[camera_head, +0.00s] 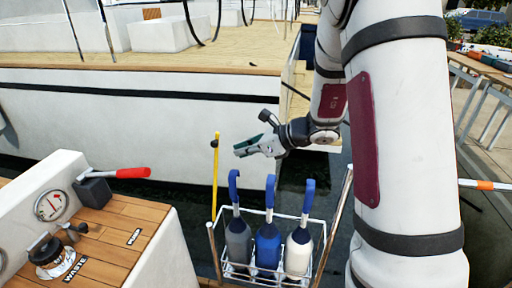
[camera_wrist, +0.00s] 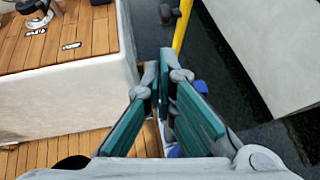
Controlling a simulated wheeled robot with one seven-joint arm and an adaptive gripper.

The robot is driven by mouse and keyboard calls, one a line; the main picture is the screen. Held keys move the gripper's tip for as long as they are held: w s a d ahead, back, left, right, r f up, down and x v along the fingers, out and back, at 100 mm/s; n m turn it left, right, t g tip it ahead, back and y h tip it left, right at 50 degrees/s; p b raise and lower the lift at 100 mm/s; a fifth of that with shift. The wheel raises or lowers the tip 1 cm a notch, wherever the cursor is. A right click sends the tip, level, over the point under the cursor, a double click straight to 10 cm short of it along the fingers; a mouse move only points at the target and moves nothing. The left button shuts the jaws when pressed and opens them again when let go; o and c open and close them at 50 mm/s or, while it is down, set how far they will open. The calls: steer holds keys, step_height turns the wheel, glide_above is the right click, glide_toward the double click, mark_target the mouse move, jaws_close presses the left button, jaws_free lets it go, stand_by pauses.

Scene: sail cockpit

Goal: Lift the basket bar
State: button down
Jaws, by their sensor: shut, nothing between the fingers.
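A white wire basket (camera_head: 262,284) stands low in the middle of the head view and holds three bottles with blue hooked tops: a grey one (camera_head: 238,240), a blue one (camera_head: 268,245) and a white one (camera_head: 298,250). Its thin upper bar (camera_head: 222,221) shows only in part behind the bottles. My gripper (camera_head: 238,150) appears above the basket in the picture, pointing left, shut and empty. In the wrist view my gripper (camera_wrist: 160,72) has its green-padded fingers together at the tips. Bits of blue (camera_wrist: 201,87) show beside and between the fingers; the basket is mostly hidden there.
A yellow pole (camera_head: 215,180) rises left of the basket. A white console with a gauge (camera_head: 51,205), a red-handled lever (camera_head: 130,173) and a wooden top (camera_head: 110,235) stands at lower left. A white boat hull (camera_head: 130,110) lies behind, across a dark gap.

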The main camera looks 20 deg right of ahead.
steer(key=w+a, duration=0.3)
steer(key=shift+w+a+f, duration=0.2)
steer(key=shift+w+f, duration=0.1)
steer(key=shift+f, duration=0.05)
steer(key=shift+a, duration=0.1)
steer(key=w+a+r+g+h+p, duration=0.1)
steer(key=w+a+p, duration=0.1)
steer(key=w+a, duration=0.4)
steer(key=shift+a+r, duration=0.15)
steer(key=shift+a, duration=0.85)
steer(key=shift+a, duration=0.1)
